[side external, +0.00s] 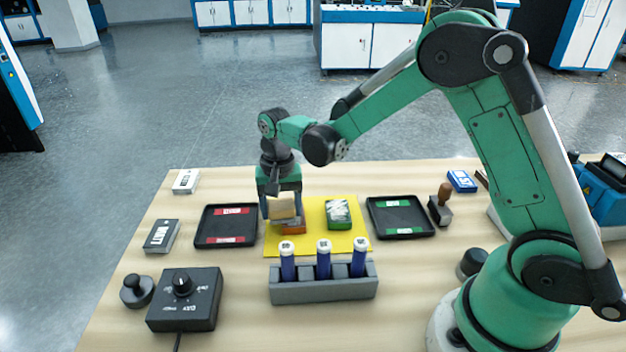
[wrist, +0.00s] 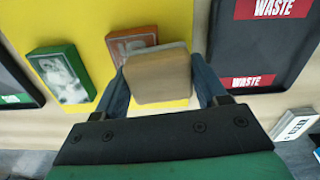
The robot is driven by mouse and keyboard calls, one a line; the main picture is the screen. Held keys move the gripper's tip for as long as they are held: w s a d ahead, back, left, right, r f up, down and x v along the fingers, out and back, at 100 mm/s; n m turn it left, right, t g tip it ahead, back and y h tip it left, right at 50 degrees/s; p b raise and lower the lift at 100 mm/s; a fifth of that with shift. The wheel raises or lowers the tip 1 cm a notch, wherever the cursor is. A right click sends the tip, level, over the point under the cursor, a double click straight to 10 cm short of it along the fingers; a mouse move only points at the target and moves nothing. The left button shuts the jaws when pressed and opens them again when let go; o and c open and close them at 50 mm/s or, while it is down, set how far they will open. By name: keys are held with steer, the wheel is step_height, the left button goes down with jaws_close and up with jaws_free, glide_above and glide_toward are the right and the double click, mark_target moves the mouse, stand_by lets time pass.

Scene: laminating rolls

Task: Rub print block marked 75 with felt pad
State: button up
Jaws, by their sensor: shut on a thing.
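My gripper (side external: 281,207) is shut on a tan block with a grey underside, which looks like the felt pad (side external: 282,206). In the wrist view the pad (wrist: 157,76) sits between the two blue fingers (wrist: 163,88). An orange print block (side external: 293,229) lies on the yellow mat just below the pad, partly hidden by it; it also shows in the wrist view (wrist: 130,42). I cannot tell whether pad and block touch. A green print block (side external: 339,214) with white marks lies to the right on the mat. I cannot read 75 on either block.
The yellow mat (side external: 315,244) lies between a black tray with red WASTE labels (side external: 226,225) and a black tray with green labels (side external: 401,217). A grey rack (side external: 323,290) with blue tubes stands in front. A wooden-handled stamp (side external: 441,205) stands at right.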

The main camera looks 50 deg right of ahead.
mark_target(304, 215)
steer(key=s+d, duration=0.2)
steer(key=d, duration=0.1)
steer(key=shift+s, duration=0.35)
step_height(304, 215, up, 8)
stand_by(0.4)
steer(key=shift+r, duration=0.1)
stand_by(0.3)
